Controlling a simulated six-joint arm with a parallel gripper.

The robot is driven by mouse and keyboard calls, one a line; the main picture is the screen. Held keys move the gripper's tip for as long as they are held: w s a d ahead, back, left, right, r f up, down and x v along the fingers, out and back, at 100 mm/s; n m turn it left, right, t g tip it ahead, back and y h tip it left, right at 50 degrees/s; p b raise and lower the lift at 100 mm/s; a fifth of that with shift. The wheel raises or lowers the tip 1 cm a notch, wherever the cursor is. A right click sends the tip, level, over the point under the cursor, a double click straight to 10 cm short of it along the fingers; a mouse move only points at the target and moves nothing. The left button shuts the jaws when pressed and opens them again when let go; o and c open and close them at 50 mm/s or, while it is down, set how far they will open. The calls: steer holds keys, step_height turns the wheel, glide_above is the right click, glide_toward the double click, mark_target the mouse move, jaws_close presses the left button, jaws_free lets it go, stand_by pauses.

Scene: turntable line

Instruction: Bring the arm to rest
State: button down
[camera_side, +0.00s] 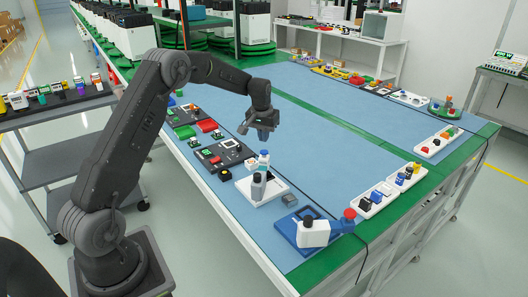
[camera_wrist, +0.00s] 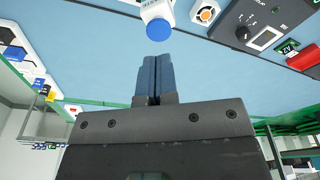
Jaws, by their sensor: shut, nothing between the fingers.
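My gripper (camera_side: 262,133) hangs from the bent arm above the left part of the blue-topped table (camera_side: 340,125). In the wrist view my gripper's two blue-grey fingers (camera_wrist: 154,80) lie together, with nothing between them. In the wrist view a white item with a round blue end (camera_wrist: 158,28) shows just beyond the fingertips.
Dark boards with switches (camera_side: 222,152) line the table's left edge. A blue and white device (camera_side: 313,233) with a red knob stands at the near corner. White trays of small parts (camera_side: 378,200) line the right edge. The table's middle is clear. A grey cart (camera_side: 70,160) stands left.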

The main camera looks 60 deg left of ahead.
stand_by(0.3)
steer(key=s+d+r+m+t, duration=0.1)
steer(key=s+d+r, duration=0.4)
steer(key=d+r, duration=0.3)
steer(key=s+d+r+m+t, duration=0.1)
steer(key=s+d+r+m, duration=0.1)
steer(key=s+d+r, duration=0.5)
steer(key=s+d+m, duration=0.1)
steer(key=s+d, duration=0.2)
steer(key=s, duration=0.3)
steer(key=s+d+m+t, duration=0.1)
steer(key=s+d, duration=0.3)
steer(key=s, duration=0.3)
steer(key=s+d+r+m+t, duration=0.1)
steer(key=s+d, duration=0.2)
steer(key=s, duration=0.4)
steer(key=shift+d+h, duration=0.4)
